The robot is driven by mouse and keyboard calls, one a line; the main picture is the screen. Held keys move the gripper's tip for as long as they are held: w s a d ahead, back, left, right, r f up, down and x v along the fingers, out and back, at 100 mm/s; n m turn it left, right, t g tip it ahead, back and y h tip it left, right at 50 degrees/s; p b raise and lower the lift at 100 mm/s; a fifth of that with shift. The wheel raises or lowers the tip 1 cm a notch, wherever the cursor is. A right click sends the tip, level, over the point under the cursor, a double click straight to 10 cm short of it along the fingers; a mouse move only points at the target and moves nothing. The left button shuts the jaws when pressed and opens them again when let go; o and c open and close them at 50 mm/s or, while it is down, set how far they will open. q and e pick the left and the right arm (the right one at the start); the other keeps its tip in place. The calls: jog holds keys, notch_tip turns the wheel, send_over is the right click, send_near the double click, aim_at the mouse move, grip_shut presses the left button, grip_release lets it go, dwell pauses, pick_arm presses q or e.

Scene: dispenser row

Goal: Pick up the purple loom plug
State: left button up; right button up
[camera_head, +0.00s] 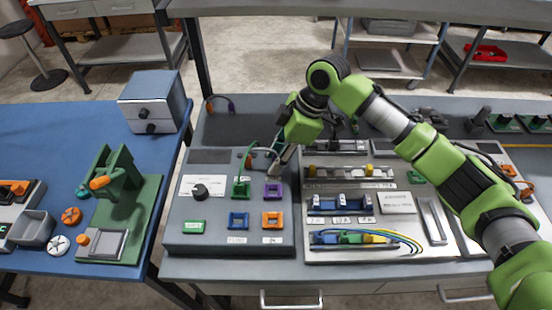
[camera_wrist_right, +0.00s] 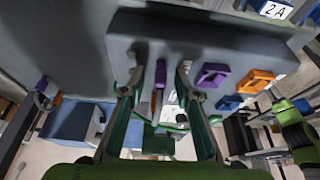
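My right gripper (camera_head: 275,170) is low over the back of the grey socket panel (camera_head: 262,247), fingers pointing down. In the right wrist view its two fingers (camera_wrist_right: 160,78) are apart. A small purple plug-like piece (camera_wrist_right: 161,72) with a reddish-brown part below it shows between them, with a gap on each side. In the head view the gripper hides this purple piece; an orange bit (camera_head: 248,161) shows beside it. Another purple end (camera_head: 231,105), on a short cable with an orange end, lies at the back of the table; it also shows in the wrist view (camera_wrist_right: 42,84).
A green cable (camera_head: 252,151) arcs beside the gripper. A grey-blue box (camera_head: 152,103) stands on the left.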

grip_shut()
jog(key=shift+r, duration=0.1)
jog(key=shift+r+b, duration=0.55)
jog(key=shift+r, duration=0.15)
jog(key=s+r+b, duration=0.3)
jog(key=s+r, duration=0.8)
jog(key=s, duration=0.3)
jog(key=shift+r+b, duration=0.25)
jog(key=shift+b, duration=0.15)
